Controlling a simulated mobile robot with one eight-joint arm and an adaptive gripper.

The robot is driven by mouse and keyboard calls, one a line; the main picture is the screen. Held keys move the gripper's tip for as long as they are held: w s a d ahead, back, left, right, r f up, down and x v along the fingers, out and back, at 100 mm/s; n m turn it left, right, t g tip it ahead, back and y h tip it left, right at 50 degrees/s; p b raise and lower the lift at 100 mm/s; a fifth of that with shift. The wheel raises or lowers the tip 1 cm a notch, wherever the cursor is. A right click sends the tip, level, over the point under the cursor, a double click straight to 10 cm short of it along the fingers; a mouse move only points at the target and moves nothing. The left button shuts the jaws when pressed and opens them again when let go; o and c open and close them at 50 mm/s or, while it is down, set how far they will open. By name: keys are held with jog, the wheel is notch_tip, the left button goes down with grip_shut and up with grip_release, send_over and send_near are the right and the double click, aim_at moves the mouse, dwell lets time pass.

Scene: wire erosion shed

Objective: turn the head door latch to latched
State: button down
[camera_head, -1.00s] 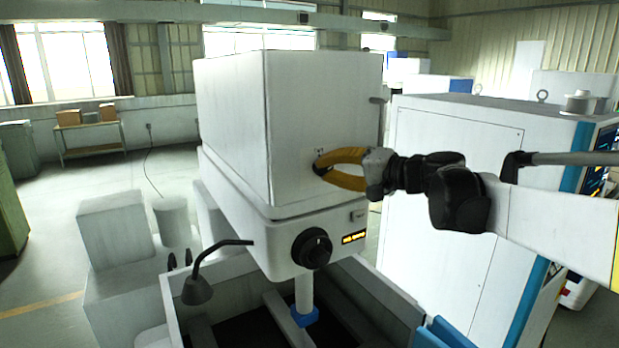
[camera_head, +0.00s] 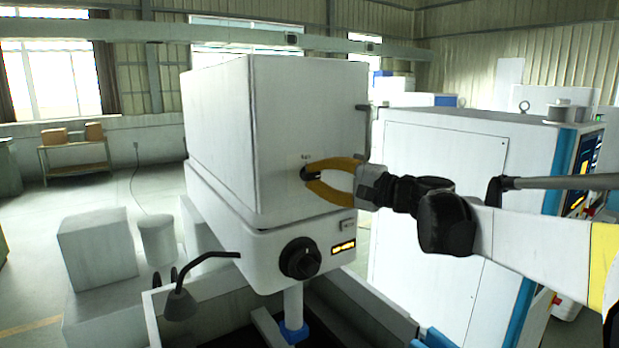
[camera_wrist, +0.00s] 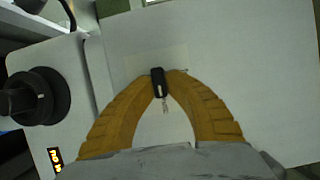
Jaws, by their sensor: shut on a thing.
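The head door latch (camera_wrist: 159,87) is a small black handle with a pale line on it, on the white door (camera_wrist: 225,60) of the machine head. The head box (camera_head: 312,110) also shows in the head view. My gripper (camera_head: 306,173) reaches the door's lower left part from the right. In the wrist view its two yellow fingers (camera_wrist: 160,82) meet at the latch, one on each side, shut on it. The latch stands roughly upright in that view, slightly tilted. Small markings beside it are too blurred to read. In the head view the fingertips mostly cover the latch.
A black round knob (camera_head: 300,258) and a lit orange display (camera_head: 343,247) sit below the door. A black-armed lamp (camera_head: 181,303) hangs over the tank at lower left. A tall white cabinet (camera_head: 440,190) stands close on the right. Open floor lies at far left.

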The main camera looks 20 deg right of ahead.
jog(key=shift+r, duration=0.15)
jog(key=c, duration=1.4)
grip_release()
jog(key=shift+w+a, duration=0.15)
jog(key=shift+w, duration=0.05)
jog(key=v, duration=1.2)
